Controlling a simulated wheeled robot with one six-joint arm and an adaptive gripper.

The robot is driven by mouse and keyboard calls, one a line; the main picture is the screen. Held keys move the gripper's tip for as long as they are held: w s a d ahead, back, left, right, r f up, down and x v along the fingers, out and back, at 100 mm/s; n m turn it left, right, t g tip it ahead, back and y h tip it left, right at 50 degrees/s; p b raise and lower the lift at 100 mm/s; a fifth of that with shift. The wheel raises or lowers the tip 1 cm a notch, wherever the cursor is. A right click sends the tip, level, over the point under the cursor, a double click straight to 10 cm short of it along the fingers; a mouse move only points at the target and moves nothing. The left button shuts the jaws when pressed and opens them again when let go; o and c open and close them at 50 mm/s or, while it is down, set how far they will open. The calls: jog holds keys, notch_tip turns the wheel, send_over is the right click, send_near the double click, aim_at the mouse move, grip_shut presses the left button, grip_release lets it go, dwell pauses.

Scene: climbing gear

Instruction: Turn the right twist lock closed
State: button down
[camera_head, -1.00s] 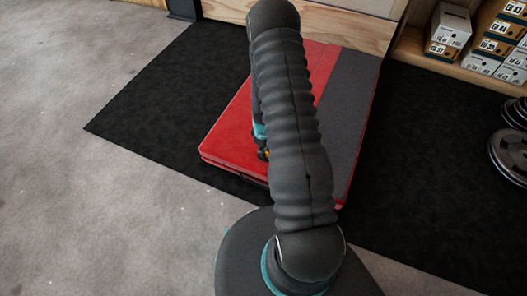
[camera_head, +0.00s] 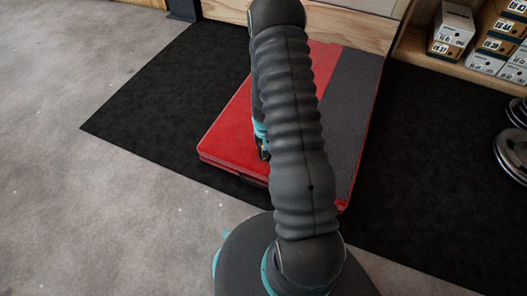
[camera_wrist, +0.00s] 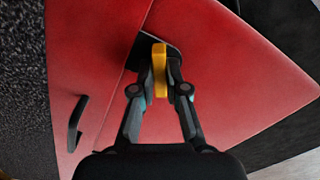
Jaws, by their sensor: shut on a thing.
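A yellow twist lock (camera_wrist: 159,66) shows in the wrist view, standing on a dark plate (camera_wrist: 150,42) at the seam of a red crash pad (camera_wrist: 230,60). My gripper (camera_wrist: 160,80) is shut on it, with one finger on each side. The fingers hide part of the plate, so I cannot tell how far the lock is turned. In the head view the red pad (camera_head: 228,140) lies in front of a wooden panel. My arm covers much of it there and hides the lock.
A black handle (camera_wrist: 75,124) sits on the pad in the wrist view. A black mat (camera_head: 140,115) lies under the pad. Shelved boxes (camera_head: 492,46) and weight plates (camera_head: 512,150) stand at the right. Bare floor (camera_head: 60,220) is clear at the left.

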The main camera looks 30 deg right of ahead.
jog(key=m+b, duration=0.1)
jog(key=m, duration=0.4)
jog(key=shift+m, duration=0.3)
dwell(0.4)
jog(key=shift+s, duration=0.1)
jog(key=c, duration=1.2)
grip_release()
jog(key=shift+d+m, duration=0.1)
jog(key=shift+m, duration=0.2)
jog(key=shift+r, duration=0.2)
notch_tip(320, 180, up, 12)
jog(key=shift+f, duration=0.25)
